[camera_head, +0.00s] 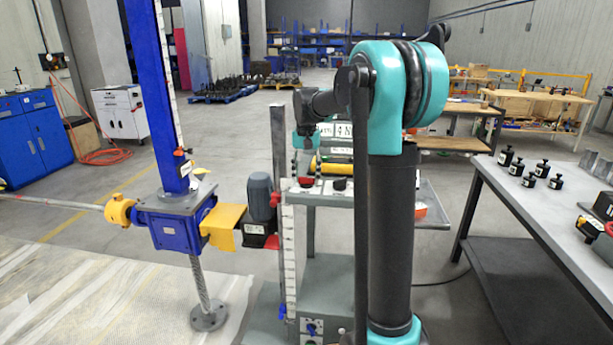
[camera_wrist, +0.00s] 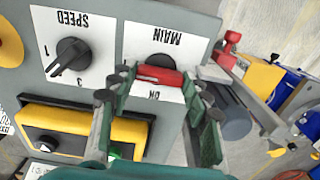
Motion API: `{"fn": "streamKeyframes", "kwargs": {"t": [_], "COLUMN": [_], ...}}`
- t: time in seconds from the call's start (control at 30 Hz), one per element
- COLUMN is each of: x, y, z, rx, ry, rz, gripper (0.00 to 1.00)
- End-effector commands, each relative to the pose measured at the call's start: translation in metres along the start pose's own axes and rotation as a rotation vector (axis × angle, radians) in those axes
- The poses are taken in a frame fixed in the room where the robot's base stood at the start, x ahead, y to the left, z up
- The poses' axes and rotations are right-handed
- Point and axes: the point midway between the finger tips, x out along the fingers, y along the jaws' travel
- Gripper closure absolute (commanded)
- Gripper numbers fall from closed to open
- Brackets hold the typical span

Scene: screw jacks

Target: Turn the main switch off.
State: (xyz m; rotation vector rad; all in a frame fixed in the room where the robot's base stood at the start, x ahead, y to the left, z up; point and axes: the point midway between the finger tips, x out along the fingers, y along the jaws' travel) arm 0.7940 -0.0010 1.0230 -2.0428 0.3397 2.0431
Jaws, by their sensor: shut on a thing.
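The main switch (camera_wrist: 160,74) has a red handle on a black round base, on a white plate marked MAIN and ON, which appears upside down in the wrist view. The red handle lies nearly crosswise in that view, tilted slightly. My gripper (camera_wrist: 161,85) has its two green-padded fingers closed around the red handle, one at each side. In the head view my arm bends down over the control panel (camera_head: 327,186), and the fingertips are too small and hidden to make out. Part of the switch base is covered by the fingers.
A black SPEED knob (camera_wrist: 72,57) sits beside the main switch. A yellow-framed box (camera_wrist: 58,127) is on the same panel. The blue screw jack (camera_head: 180,220) and its motor (camera_head: 261,197) stand left of the panel. A grey table (camera_head: 530,206) stands at the right.

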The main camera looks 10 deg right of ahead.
Motion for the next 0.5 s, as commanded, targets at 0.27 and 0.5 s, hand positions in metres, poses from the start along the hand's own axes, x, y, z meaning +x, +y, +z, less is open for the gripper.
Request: {"fn": "streamKeyframes", "kwargs": {"t": [0.27, 0.5], "x": [-0.0003, -0.0001], "y": [0.0, -0.0002], "z": [-0.0003, -0.0001], "rx": [0.0, 0.0], "ry": [0.001, 0.0], "rz": [0.0, 0.0], "gripper": [0.34, 0.31]}}
